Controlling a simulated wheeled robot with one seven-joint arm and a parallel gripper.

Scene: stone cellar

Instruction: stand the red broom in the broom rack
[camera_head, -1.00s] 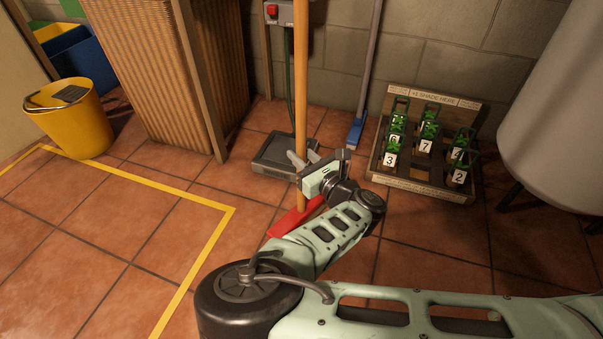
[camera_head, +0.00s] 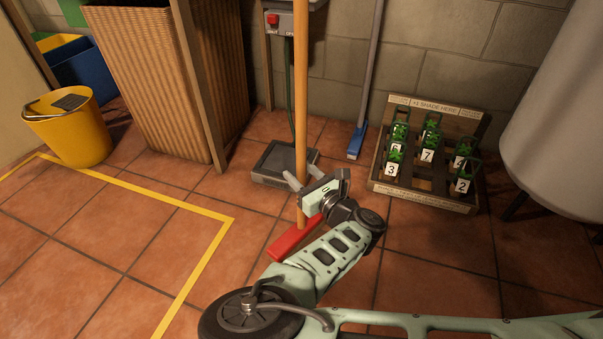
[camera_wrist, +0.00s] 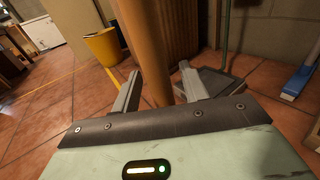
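The red broom has a wooden handle (camera_head: 301,90) and a red head (camera_head: 296,237) that appears to rest on the tiles. It stands about upright, and its top is out of frame. My gripper (camera_head: 305,181) is low on the handle. In the wrist view the handle (camera_wrist: 150,45) passes between the two spread fingers of my gripper (camera_wrist: 158,85), with a gap on the right side. My arm covers part of the broom head. I cannot make out a broom rack for certain.
A grey floor tray (camera_head: 272,165) below a wall box with a red switch (camera_head: 273,20) is just behind the broom. A blue broom (camera_head: 357,142) leans on the wall. Tiles at front left are clear.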

